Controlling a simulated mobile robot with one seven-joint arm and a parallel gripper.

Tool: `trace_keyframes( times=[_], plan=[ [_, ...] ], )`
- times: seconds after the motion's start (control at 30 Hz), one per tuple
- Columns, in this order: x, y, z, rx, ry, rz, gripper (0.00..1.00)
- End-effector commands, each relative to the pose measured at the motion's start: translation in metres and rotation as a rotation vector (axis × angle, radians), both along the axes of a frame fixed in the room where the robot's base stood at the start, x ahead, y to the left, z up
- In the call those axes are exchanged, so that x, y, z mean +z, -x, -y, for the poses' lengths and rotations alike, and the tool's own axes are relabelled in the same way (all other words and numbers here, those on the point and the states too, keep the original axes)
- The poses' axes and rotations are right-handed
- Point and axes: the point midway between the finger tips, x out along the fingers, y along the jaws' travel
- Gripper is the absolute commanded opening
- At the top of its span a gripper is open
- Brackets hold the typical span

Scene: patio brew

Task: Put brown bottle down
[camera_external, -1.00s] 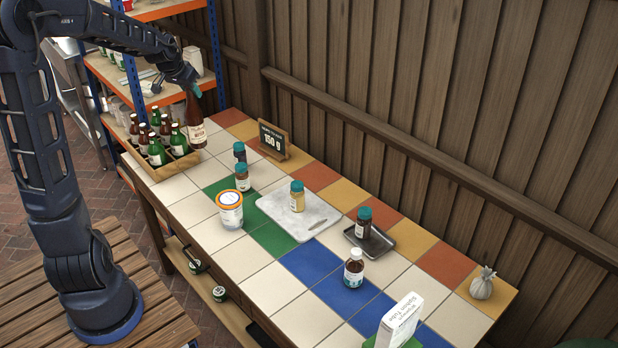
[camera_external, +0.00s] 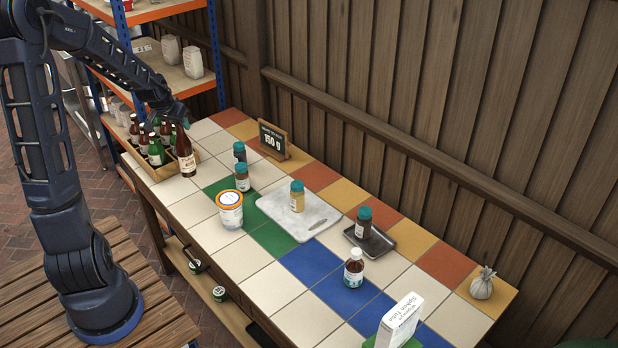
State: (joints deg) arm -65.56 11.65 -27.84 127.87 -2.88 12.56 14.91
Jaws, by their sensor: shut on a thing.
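The brown bottle (camera_external: 185,157) with a pale label is upright at the far left end of the tiled table (camera_external: 215,257), just right of the wooden crate of bottles (camera_external: 160,166). Its base looks at or very near the tabletop; I cannot tell if it touches. My gripper (camera_external: 181,122) is above the bottle and shut on its neck. The fingers are small and dark here, and the bottle's top is hidden by them.
Green and brown bottles fill the crate. A price sign (camera_external: 273,140), a dark-lidded jar (camera_external: 240,152), a teal-lidded jar (camera_external: 242,177) and an orange-lidded tub (camera_external: 230,209) stand to the right. A shelf (camera_external: 185,79) stands behind.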

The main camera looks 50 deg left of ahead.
Motion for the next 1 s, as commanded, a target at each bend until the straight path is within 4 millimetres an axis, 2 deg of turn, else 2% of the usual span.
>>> trace_keyframes(
  times=[0.1,0.2,0.47,0.73,1.0],
  plan=[
    [-0.023,-0.001,0.001,-0.001,0.001,-0.001,0.0],
    [-0.036,-0.001,0.0,-0.001,0.001,-0.001,0.0],
    [-0.05,0.0,0.0,0.0,0.0,0.001,0.0],
    [-0.08,-0.001,0.001,-0.001,0.0,0.0,0.0],
    [-0.084,0.0,-0.001,0.0,-0.002,0.001,0.0]
  ],
)
